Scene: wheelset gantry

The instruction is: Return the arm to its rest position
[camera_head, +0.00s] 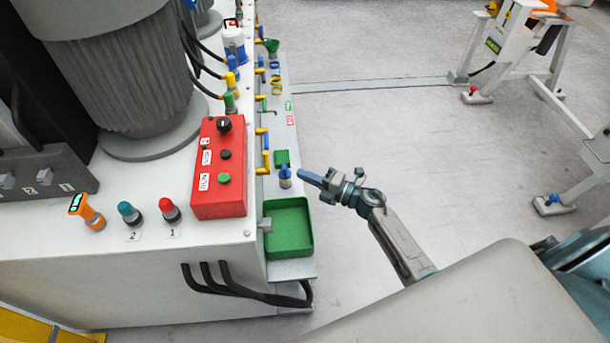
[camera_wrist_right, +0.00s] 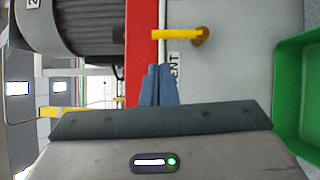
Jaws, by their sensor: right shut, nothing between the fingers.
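My right arm comes in from the lower right of the head view, over the open floor, and stretches to the left. Its gripper (camera_head: 304,175) points at the machine's side ledge, close to a small blue-topped fitting (camera_head: 285,174). I cannot tell whether they touch. In the wrist view the two blue fingers (camera_wrist_right: 160,78) lie together with nothing between them. My left gripper is not in view.
A white machine cabinet (camera_head: 140,285) fills the left, carrying a red control box (camera_head: 219,190) and a large ribbed motor (camera_head: 130,80). A green tray (camera_head: 290,222) sits on its ledge. White stands (camera_head: 510,35) are at upper right. Grey floor (camera_head: 400,140) between is clear.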

